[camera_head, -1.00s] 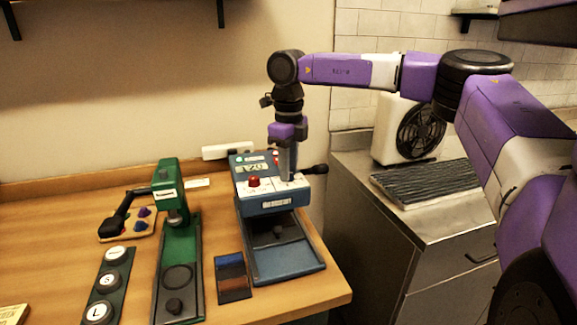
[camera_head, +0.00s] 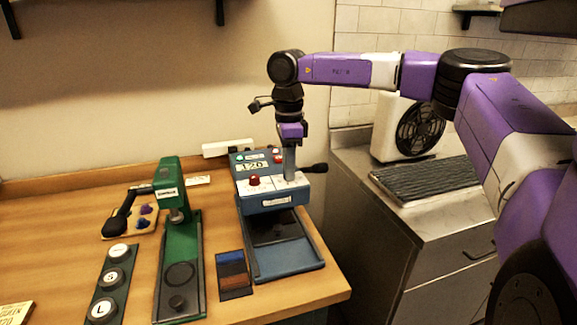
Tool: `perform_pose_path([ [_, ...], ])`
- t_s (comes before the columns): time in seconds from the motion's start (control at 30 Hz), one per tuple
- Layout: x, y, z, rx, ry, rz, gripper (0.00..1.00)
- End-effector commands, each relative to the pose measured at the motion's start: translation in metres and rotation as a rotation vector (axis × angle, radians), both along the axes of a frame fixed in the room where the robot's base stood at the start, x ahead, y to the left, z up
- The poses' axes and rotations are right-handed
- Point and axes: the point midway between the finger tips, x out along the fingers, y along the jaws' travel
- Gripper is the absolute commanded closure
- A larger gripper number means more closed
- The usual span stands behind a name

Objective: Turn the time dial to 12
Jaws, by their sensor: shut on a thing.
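The blue heat-press machine (camera_head: 270,202) stands at the right end of the wooden table. Its sloped white-topped panel has a red knob (camera_head: 254,181) at the left and a small display (camera_head: 251,167) that seems to read 120. My gripper (camera_head: 289,177) points straight down onto the right part of this panel, where it is shut on the time dial. The dial is hidden by the fingers, so its setting cannot be read.
A black side handle (camera_head: 316,168) sticks out just right of my gripper. A green press (camera_head: 181,250) stands to the left, with a strip of round buttons (camera_head: 113,277) and a colour swatch card (camera_head: 233,275) near it. A fan (camera_head: 418,128) stands on the metal counter (camera_head: 440,215).

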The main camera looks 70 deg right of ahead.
Motion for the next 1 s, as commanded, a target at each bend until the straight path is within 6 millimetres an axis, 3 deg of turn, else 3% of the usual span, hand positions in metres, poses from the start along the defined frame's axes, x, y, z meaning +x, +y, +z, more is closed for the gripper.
perform_pose_path([
  [0.53, 0.0004, -0.0008, 0.0014, -0.003, -0.002, 0.022, 1.00],
  [0.57, 0.0004, -0.0008, 0.0014, -0.003, -0.002, 0.022, 0.68],
  [0.63, 0.0003, -0.0007, 0.0013, -0.003, -0.002, 0.022, 0.54],
  [1.0, 0.0002, -0.0005, 0.0028, -0.002, -0.001, 0.021, 0.52],
])
